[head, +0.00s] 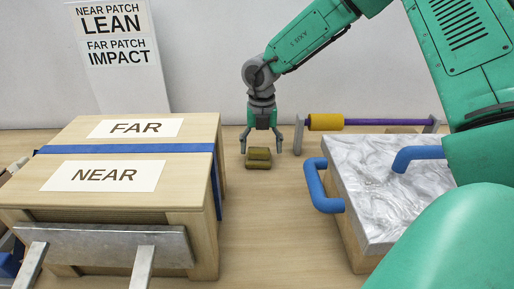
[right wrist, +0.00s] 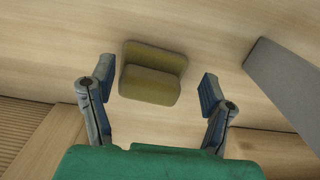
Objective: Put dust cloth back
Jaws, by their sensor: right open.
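The dust cloth (head: 258,158) looks like a small folded olive-yellow pad lying on the wooden table, between the crate and the marbled lid. My right gripper (head: 261,143) points down just above and behind it, with fingers spread. In the right wrist view the cloth (right wrist: 152,74) lies just beyond and between the two open fingers (right wrist: 155,92), and nothing is held. Whether the fingers reach down to the cloth's height is hard to tell. My left gripper does not show.
A wooden crate (head: 200,195) with NEAR and FAR labels and a blue strap (head: 125,149) stands left. A marbled lid (head: 375,185) with blue handles lies on a box at right. A purple rod with a yellow roller (head: 326,122) spans grey posts behind. A sign (head: 122,60) leans on the wall.

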